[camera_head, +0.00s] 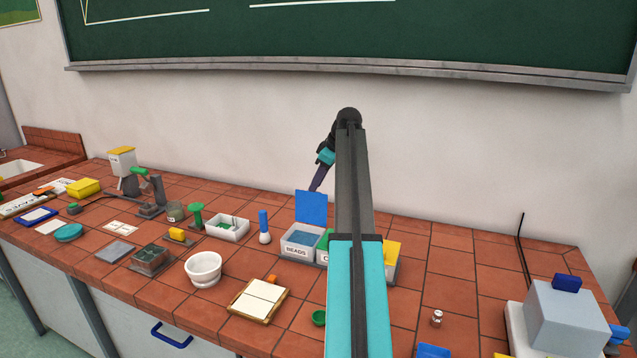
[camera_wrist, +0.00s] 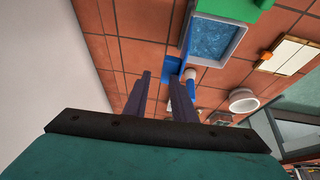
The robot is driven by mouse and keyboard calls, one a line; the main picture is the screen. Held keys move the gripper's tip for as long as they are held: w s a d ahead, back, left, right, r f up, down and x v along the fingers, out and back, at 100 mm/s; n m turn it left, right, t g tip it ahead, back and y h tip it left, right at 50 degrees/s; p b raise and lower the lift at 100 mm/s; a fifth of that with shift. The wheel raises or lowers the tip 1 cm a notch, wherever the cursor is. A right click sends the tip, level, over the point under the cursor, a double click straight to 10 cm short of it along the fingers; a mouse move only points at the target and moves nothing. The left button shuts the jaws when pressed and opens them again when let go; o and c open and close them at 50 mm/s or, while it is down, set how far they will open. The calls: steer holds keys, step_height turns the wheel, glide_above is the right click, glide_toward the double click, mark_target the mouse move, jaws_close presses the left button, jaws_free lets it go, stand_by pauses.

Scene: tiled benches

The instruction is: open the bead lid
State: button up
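The blue bead lid (camera_head: 311,207) stands raised, roughly upright, at the back of the white box labelled BEADS (camera_head: 297,252). The box is open and its blue contents show. In the wrist view the blue contents (camera_wrist: 214,38) are visible inside the box, and the lid (camera_wrist: 186,36) shows nearly edge-on along the box's side. My gripper (camera_head: 314,188) is just above and behind the lid's top edge, pointing down. In the wrist view my gripper (camera_wrist: 160,76) has its two purple fingers apart with nothing between them. I cannot tell whether a finger touches the lid.
Green-lidded (camera_wrist: 240,8) and yellow-lidded (camera_head: 393,252) boxes adjoin on the right, partly behind my arm. A blue-capped white bottle (camera_head: 264,227) stands close on the left. A white tray (camera_head: 228,228), mortar (camera_head: 203,269) and notebook-like board (camera_head: 258,299) lie nearby. The wall is behind.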

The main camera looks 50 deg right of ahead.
steer(key=shift+a+f, duration=0.1)
steer(key=shift+f, duration=0.8)
steer(key=shift+r, duration=0.1)
steer(key=shift+s+d+r, duration=0.2)
steer(key=shift+d+r, duration=0.05)
steer(key=shift+r, duration=0.5)
steer(key=b+v, duration=0.2)
steer(key=v, duration=1.1)
steer(key=shift+r+b, duration=0.4)
